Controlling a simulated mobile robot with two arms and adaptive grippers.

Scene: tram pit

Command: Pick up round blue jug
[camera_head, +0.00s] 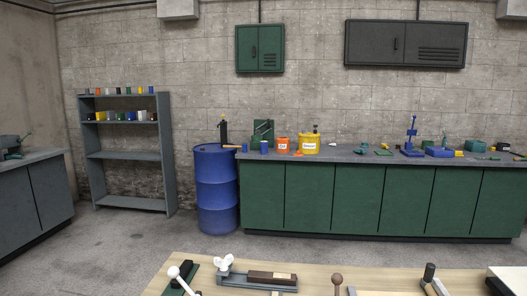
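I cannot tell for certain which thing is the round blue jug. A small round blue container (264,147) stands upright at the left end of the green bench's worktop, left of an orange container (283,145). A smaller blue item (244,148) is just left of it, at the bench's edge. Small blue items also show among the containers on the grey shelf (166,155); they are too small to make out. Neither of my grippers shows in the head view.
A large blue drum (216,188) stands between the shelf and the green bench (360,197). A yellow container (309,144) and several tools are on the bench. A wooden table (315,285) with tools crosses the near foreground. Grey floor (120,250) is open at left.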

